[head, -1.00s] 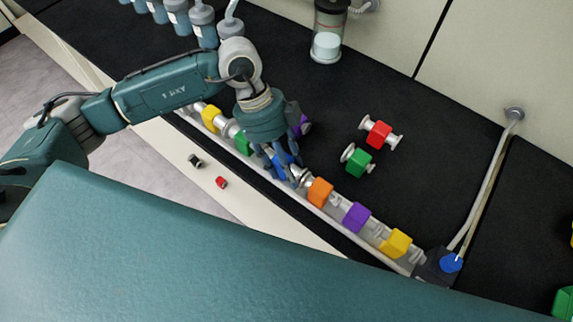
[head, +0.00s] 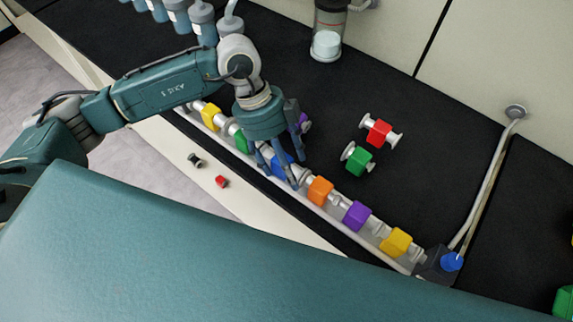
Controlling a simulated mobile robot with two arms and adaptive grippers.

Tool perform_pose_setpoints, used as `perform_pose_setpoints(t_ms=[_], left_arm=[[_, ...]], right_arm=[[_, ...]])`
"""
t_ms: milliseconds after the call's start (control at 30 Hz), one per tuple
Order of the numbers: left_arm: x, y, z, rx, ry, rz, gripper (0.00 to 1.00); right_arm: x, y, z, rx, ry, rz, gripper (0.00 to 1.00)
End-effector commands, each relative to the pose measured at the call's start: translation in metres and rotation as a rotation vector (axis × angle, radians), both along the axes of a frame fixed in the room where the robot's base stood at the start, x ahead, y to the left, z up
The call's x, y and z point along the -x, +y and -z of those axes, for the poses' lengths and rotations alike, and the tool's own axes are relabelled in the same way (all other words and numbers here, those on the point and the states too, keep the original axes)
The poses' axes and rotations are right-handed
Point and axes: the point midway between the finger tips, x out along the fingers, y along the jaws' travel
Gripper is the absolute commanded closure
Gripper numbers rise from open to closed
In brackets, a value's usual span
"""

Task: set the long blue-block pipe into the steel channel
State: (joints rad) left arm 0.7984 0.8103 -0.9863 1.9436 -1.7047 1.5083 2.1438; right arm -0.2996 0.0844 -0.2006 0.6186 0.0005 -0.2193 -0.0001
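The pipe with the blue block (head: 281,166) lies in the steel channel's line, between a green-block pipe (head: 241,143) and an orange-block pipe (head: 320,190). The steel channel (head: 340,228) runs diagonally along the bench's front edge. My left gripper (head: 279,172) is right above the blue block, its fingers spread around it and apart from its sides. The fingers partly hide the pipe's ends, so I cannot tell how deep they sit. My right gripper is out of view.
Purple-block (head: 357,215) and yellow-block (head: 396,242) pipes sit further right in the channel, another yellow one (head: 210,115) at its left. Red-block (head: 379,132) and green-block (head: 358,160) pipes lie loose on the black bench.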

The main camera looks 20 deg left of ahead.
Motion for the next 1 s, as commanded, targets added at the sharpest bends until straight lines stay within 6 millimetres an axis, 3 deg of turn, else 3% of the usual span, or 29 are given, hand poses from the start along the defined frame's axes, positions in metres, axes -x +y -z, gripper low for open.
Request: perform_pose_setpoints(t_ms=[500, 700, 1000], left_arm=[[-0.016, 0.035, -0.09, 0.001, -0.005, -0.002, 0.33], [-0.018, 0.041, -0.105, 0.001, -0.003, 0.0, 0.33], [-0.018, 0.042, -0.106, 0.001, -0.002, 0.0, 0.33]], right_arm=[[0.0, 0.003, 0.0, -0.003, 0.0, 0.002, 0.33], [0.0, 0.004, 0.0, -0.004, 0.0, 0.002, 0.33], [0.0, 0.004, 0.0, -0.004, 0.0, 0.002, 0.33]])
